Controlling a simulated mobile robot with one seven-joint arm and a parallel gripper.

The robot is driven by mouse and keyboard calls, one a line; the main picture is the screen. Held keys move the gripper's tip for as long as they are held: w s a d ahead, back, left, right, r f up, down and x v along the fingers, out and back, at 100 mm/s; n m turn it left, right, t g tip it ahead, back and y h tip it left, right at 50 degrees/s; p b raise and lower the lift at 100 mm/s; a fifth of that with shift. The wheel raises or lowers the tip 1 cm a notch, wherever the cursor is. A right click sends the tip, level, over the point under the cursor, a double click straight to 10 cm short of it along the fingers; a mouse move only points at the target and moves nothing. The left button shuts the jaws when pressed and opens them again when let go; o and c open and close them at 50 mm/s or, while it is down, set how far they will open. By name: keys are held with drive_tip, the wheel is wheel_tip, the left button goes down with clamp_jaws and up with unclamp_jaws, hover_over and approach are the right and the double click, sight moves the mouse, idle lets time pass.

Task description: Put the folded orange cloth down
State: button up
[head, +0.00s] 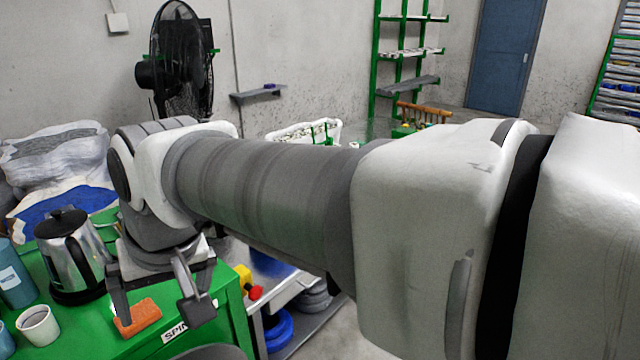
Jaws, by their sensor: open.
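The folded orange cloth (138,317) is a small orange block shape. It appears to lie on the green table top (85,330), close to the table's right edge. My gripper (160,312) points down over the cloth with its two fingers spread apart. The left finger is at the cloth's left end, and I cannot tell whether it touches. The right finger stands clear of the cloth, with a gap between them. Nothing shows clamped between the fingers.
A steel kettle (72,258), a white cup (38,325) and a blue container (13,275) stand left of the cloth on the table. A label (176,335) is on the table's edge. Blue rings (279,328) lie lower right. My arm hides much of the middle.

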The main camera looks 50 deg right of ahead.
drive_tip(key=s+n, duration=0.1)
drive_tip(key=s+f+n, duration=0.1)
drive_tip(key=s, duration=0.1)
drive_tip(key=s+f+n, duration=0.1)
drive_tip(key=shift+s+f+t+h, duration=0.25)
drive_tip(key=shift+s+t+h, duration=0.05)
drive_tip(key=shift+s+t, duration=0.1)
drive_tip(key=shift+w, duration=0.1)
idle(0.8)
